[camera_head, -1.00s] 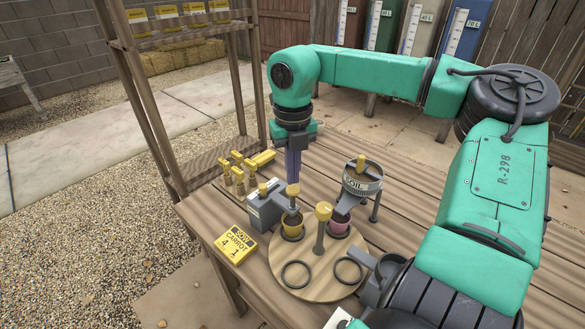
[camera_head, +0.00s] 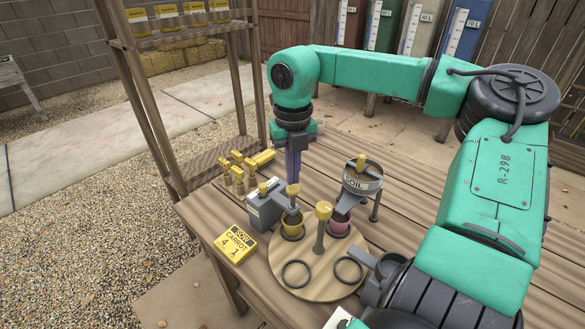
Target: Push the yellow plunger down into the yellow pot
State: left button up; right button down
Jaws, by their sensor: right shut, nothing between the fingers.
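The yellow plunger (camera_head: 293,189) is a small yellow knob on a grey stem, held by a grey stand (camera_head: 264,209) at the left of a round wooden turntable. The yellow pot (camera_head: 293,229) sits in the turntable's back-left ring, right under the plunger. The plunger's lower end is at the pot's mouth; how deep it reaches is hard to tell. My right gripper (camera_head: 293,174) points straight down, shut and empty, with its fingertips right over the knob. They look touching or nearly so. My left gripper is out of view.
The turntable (camera_head: 318,282) has a yellow-topped centre post (camera_head: 323,211), a pink pot (camera_head: 340,223) and empty rings in front. A soil dispenser (camera_head: 362,182) stands over the pink pot. Several yellow-tipped pegs (camera_head: 238,172) and a carrot seed box (camera_head: 235,244) are at left.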

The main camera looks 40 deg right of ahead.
aim_at(293, 188)
jog(key=shift+f+b, duration=1.6)
jog(key=shift+f, duration=0.5)
jog(key=shift+r, duration=0.1)
notch_tip(293, 188, up, 11)
jog(key=p, duration=0.8)
dwell(0.3)
